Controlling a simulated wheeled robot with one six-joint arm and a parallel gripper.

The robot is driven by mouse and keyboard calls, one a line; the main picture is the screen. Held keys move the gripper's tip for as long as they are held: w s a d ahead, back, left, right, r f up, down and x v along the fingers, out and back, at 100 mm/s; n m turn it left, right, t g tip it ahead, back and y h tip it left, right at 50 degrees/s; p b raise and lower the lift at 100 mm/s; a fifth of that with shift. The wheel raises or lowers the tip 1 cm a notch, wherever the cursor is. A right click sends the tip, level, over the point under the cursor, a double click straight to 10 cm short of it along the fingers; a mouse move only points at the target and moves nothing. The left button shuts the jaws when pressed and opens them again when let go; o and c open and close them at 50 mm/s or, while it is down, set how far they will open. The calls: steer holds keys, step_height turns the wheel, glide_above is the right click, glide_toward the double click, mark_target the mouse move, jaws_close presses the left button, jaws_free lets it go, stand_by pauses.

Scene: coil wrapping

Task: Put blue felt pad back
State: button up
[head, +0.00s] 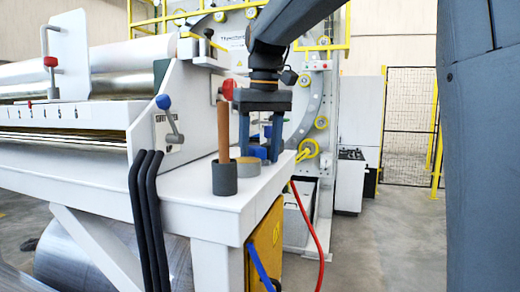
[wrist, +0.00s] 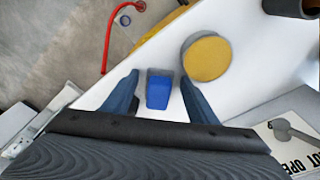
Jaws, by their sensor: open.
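The blue felt pad (wrist: 158,95) lies on the white tabletop in the wrist view, with a dark grey part along its far end. It sits between my two open fingers, with a gap on each side. In the head view my gripper (head: 260,150) points down over the table's far end, and the blue pad shows only partly behind and between the fingers. Whether the pad rests on something is hard to tell.
A round tan-topped piece (head: 248,167) stands close beside the gripper; it also shows in the wrist view (wrist: 207,57). A dark cup (head: 224,178) holds an upright brown stick (head: 223,130). The white table (head: 255,195) has a near edge with black hoses and a red hose (head: 312,225) beyond.

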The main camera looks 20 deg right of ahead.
step_height(320, 180, up, 12)
steer(key=s+b, duration=0.1)
steer(key=b, duration=0.1)
steer(key=shift+s+d, duration=0.15)
steer(key=shift+s, duration=0.15)
stand_by(0.5)
